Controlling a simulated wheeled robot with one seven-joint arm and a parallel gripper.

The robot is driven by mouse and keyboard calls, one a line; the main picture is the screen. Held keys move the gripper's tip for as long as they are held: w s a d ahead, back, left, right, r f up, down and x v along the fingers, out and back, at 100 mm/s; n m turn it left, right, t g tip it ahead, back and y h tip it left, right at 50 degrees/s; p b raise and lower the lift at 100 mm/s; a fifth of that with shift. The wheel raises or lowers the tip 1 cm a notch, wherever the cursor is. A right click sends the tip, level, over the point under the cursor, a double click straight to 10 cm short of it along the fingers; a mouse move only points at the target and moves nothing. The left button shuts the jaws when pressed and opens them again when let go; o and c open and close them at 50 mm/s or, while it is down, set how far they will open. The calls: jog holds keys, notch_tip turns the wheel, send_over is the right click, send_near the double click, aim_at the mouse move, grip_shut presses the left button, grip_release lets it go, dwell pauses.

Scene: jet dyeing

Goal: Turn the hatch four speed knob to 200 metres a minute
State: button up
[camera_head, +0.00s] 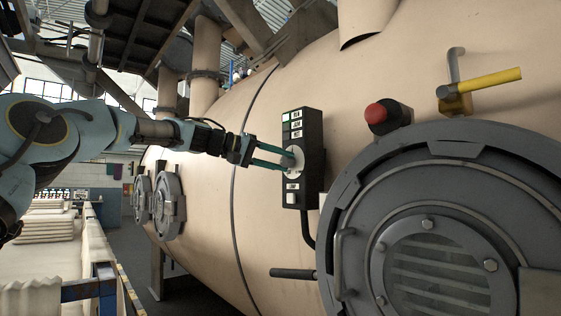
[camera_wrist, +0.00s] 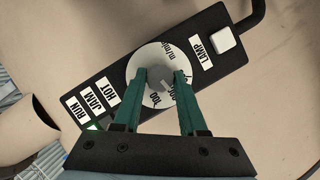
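The speed knob (camera_wrist: 158,78) is a small grey knob at the centre of a white round dial (camera_wrist: 148,61) on a black control box (camera_head: 313,125). My gripper (camera_head: 287,162) reaches it from the left in the head view. In the wrist view its two green fingers (camera_wrist: 160,77) stand on either side of the knob, which fills the gap between them. A pale mark on the knob points to the lower right. The dial shows "m/min" and "100"; another number is partly hidden by the right finger.
The box has RUN, JAM and HOT labels and a white LAMP button (camera_wrist: 223,40). A large round hatch (camera_head: 345,200), a red button (camera_head: 377,113) and a yellow-handled valve (camera_head: 490,82) are to the right. The curved beige vessel (camera_head: 270,240) lies close behind the box.

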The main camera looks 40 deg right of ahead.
jog(key=o, duration=0.5)
jog(key=shift+c, duration=0.2)
jog(key=b+v, duration=0.3)
jog(key=v, duration=0.7)
jog(key=shift+w+a, duration=0.15)
jog(key=shift+a, duration=0.25)
